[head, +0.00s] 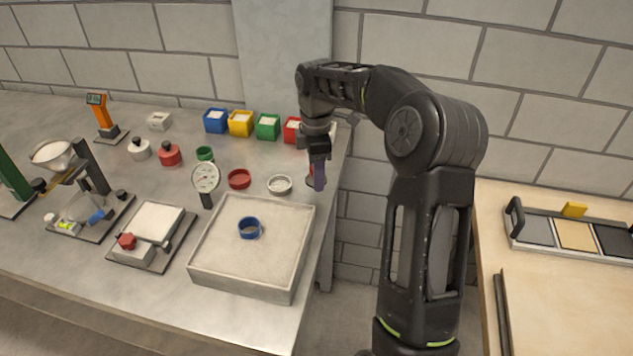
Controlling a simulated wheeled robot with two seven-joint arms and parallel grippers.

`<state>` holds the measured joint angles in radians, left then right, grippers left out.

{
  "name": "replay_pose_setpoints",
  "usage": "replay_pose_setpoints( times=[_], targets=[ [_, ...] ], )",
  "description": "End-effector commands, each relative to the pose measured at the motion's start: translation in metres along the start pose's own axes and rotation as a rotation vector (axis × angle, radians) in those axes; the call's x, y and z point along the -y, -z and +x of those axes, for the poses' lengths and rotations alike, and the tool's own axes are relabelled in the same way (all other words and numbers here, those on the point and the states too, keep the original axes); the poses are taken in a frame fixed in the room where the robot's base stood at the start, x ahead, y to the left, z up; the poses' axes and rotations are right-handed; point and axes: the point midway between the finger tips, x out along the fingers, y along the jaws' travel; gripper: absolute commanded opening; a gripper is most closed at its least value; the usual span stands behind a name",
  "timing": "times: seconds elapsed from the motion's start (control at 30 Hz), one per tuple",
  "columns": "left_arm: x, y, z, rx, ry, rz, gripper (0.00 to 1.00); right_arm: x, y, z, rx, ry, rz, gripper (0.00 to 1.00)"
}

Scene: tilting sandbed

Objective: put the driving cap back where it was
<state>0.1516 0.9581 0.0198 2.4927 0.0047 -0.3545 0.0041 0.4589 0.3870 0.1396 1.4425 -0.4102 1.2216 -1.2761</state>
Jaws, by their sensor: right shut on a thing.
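My right gripper (318,177) points down at the right edge of the grey bench, beside the white ring. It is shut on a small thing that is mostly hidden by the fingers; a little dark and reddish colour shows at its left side. I cannot tell for sure that this is the driving cap. A blue ring (250,229) sits in the sand of the square sand tray (244,280). A red ring (239,179) and a white ring (279,184) lie on the bench behind the tray. My left gripper is not in view.
A dial gauge (206,178) stands left of the tray's back corner. Red (170,155) and white (140,149) knobbed pieces stand further left. Coloured boxes (241,124) line the back. A gap separates the bench from the wooden table (560,300) at right.

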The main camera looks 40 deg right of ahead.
Motion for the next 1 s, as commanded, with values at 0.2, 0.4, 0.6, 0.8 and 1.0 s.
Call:
replay_pose_setpoints(
  times=[0.2,0.4,0.6,0.8,1.0],
  targets=[
    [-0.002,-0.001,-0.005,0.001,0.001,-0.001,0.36,0.001,0.000,0.028,0.000,0.005,0.000,0.12],
    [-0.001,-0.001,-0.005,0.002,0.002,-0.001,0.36,0.001,0.000,0.035,0.000,0.001,0.000,0.12],
    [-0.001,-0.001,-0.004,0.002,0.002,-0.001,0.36,0.001,0.000,0.037,0.000,0.002,0.000,0.12],
    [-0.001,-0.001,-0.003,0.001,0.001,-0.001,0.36,0.001,0.000,0.038,0.000,0.002,0.000,0.58],
    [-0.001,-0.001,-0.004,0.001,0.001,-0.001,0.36,0.001,0.000,0.038,0.000,0.002,0.000,0.69]
  ],
)
